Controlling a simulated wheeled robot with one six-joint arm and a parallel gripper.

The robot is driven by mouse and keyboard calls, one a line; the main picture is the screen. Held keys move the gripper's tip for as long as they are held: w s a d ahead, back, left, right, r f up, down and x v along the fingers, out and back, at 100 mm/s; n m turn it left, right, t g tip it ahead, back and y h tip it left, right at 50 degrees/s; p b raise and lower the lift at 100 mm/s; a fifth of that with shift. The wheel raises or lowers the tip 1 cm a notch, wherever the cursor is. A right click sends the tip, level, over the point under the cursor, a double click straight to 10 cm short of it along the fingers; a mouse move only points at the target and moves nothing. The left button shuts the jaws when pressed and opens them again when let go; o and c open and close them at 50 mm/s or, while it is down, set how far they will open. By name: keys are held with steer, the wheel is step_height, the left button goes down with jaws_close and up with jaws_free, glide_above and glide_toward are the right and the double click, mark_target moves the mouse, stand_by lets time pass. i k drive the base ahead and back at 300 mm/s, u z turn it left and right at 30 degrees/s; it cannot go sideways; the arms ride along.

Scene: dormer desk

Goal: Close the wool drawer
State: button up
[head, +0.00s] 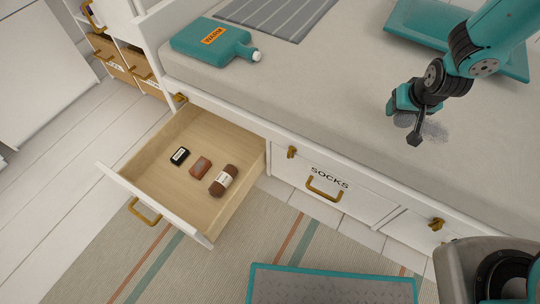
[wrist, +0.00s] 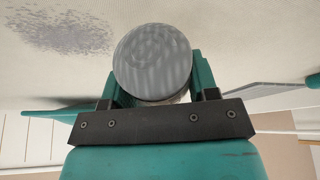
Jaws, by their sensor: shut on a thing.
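The open drawer (head: 225,207) on the left is pulled far out from under the bed. Its pale wood inside holds a small dark box (head: 180,156), a reddish-brown block (head: 201,167) and a brown wool roll with a pale band (head: 223,181). Its white front has a brass handle (head: 145,211); no label shows on it from here. My gripper (head: 407,106) is over the bed at the upper right, far from the drawer. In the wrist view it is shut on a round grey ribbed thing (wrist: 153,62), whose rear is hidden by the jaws.
A grey speckled patch (head: 434,132) lies on the bed (head: 300,95) beside my gripper. A teal bottle (head: 213,42) and striped cloth (head: 272,15) lie on the bed. The shut SOCKS drawer (head: 340,190) is right of the open one.

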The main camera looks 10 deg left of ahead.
mark_target(218, 154)
steer(key=u, duration=1.6)
steer(key=i, duration=0.5)
steer(key=z, duration=0.05)
